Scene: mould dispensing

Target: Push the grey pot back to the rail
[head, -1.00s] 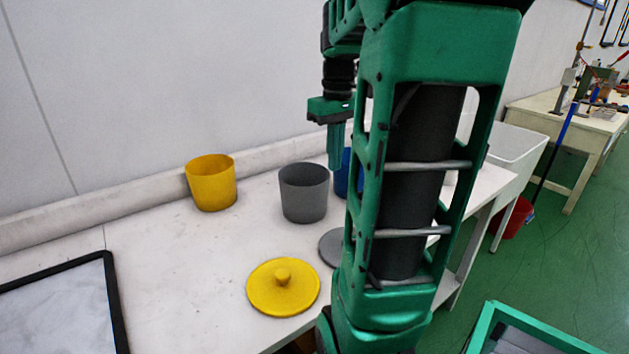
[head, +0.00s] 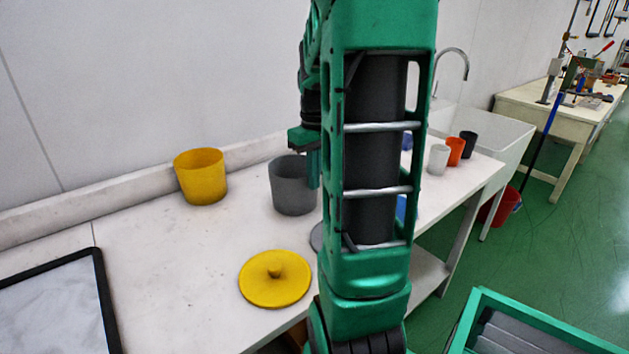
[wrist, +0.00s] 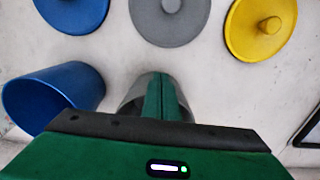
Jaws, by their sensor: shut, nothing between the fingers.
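The grey pot (head: 291,190) stands upright and open on the white worktop, a little in front of the pale rail (head: 110,214) along the wall. My gripper (head: 313,172) is shut and empty. Its fingers point down and overlap the pot's right side in the head view. In the wrist view the shut fingers (wrist: 160,95) cover much of the grey pot (wrist: 131,94). I cannot tell whether they touch it.
A yellow pot (head: 200,182) stands left of the grey one, near the rail. A blue pot (wrist: 55,95) stands on the other side. Yellow (head: 262,285), grey (wrist: 165,22) and blue (wrist: 70,12) lids lie along the front. White and orange cups stand by the sink.

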